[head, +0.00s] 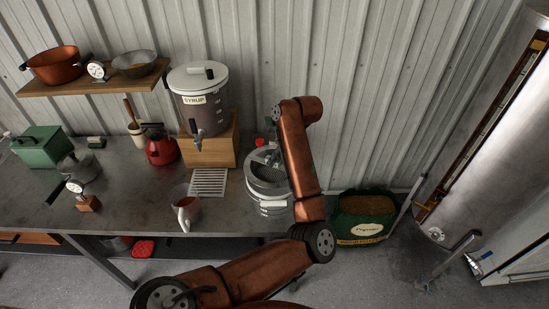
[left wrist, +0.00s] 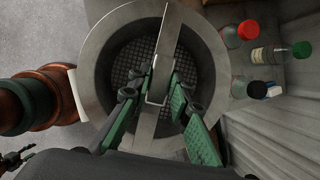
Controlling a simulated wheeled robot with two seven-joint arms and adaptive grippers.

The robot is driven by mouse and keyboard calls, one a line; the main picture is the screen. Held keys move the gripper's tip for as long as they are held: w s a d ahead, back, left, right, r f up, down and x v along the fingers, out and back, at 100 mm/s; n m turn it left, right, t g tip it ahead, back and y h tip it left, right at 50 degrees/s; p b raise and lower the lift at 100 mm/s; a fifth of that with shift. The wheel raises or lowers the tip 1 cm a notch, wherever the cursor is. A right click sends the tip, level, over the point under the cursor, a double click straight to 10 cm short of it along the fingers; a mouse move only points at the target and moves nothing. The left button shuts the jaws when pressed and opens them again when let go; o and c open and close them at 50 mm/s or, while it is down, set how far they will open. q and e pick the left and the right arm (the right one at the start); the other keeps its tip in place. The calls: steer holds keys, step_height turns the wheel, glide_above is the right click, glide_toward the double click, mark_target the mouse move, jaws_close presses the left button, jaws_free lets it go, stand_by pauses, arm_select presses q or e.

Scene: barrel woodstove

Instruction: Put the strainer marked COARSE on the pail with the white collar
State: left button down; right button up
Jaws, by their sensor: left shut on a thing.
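The strainer (head: 265,172) is a round grey metal pan with a mesh floor and a bar across its top. It also fills the middle of the left wrist view (left wrist: 97,62). No COARSE marking is readable. My left gripper (left wrist: 164,86) is shut on the strainer's crossbar. In the head view my copper forearm hides most of this gripper. A pale pail (head: 266,207) shows directly under the strainer at the right end of the bench. I cannot tell whether the strainer touches it, and its collar is mostly covered. My right gripper is not in view.
Bottles with red (left wrist: 248,29) and green (left wrist: 301,50) caps stand close beside the strainer, near the wall. A green sack (head: 362,216) stands right.

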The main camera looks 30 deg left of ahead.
mark_target(275, 166)
arm_select(q)
steer(key=shift+f+b, duration=2.3)
steer(key=shift+f, duration=0.25)
stand_by(1.2)
stand_by(0.3)
steer(key=c, duration=1.7)
jaws_free()
steer(key=o, duration=0.3)
steer(key=shift+r, duration=0.1)
steer(key=shift+p+v, duration=1.2)
steer(key=shift+v, duration=2.2)
